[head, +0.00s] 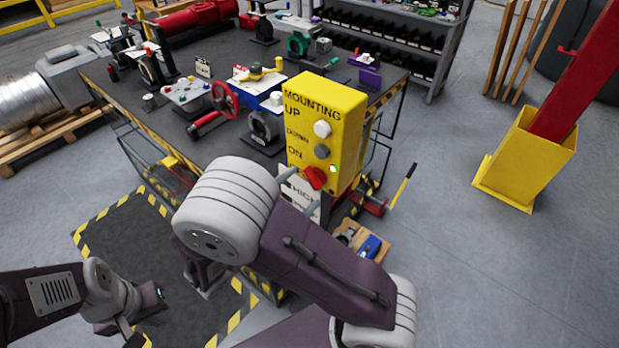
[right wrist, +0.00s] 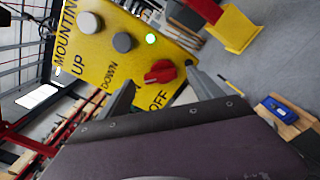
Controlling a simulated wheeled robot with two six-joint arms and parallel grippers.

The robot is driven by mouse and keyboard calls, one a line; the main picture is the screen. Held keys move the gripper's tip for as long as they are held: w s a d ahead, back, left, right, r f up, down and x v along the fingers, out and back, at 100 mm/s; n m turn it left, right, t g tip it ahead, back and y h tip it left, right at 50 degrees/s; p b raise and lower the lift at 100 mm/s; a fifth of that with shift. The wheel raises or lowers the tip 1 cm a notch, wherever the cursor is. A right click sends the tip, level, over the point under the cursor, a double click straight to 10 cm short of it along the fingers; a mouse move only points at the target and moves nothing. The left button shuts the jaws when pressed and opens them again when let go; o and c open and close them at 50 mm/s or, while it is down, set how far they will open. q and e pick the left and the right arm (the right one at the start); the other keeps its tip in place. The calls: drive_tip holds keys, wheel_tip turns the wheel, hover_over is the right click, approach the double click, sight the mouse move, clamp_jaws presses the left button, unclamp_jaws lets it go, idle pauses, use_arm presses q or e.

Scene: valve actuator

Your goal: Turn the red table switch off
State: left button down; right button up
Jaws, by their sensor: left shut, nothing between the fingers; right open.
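The red switch (head: 315,178) is a rotary knob low on the yellow control box (head: 330,108). The knob also shows in the right wrist view (right wrist: 161,72), beside the word OFF. A green lamp (right wrist: 151,39) next to it is lit. My right gripper (right wrist: 162,80) is open, with one finger on each side of the knob; I cannot tell whether they touch it. In the head view my right arm hides part of that gripper and the box's lower edge. My left gripper (head: 130,336) is shut and empty at the lower left, partly cut off, far from the box.
White and grey buttons (head: 322,129) sit above the knob. A dark workbench (head: 190,120) with valves and tools stands behind and left of the box. A yellow bollard base (head: 530,155) with a red post is at the right. Floor between is mostly free.

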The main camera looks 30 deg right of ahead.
sight(311, 181)
drive_tip(key=x, duration=0.3)
drive_tip(key=shift+r+p, duration=0.1)
drive_tip(key=shift+p, duration=0.2)
drive_tip(key=shift+w+d, duration=0.2)
drive_tip(key=shift+d, duration=0.15)
drive_tip(key=c, duration=1.4)
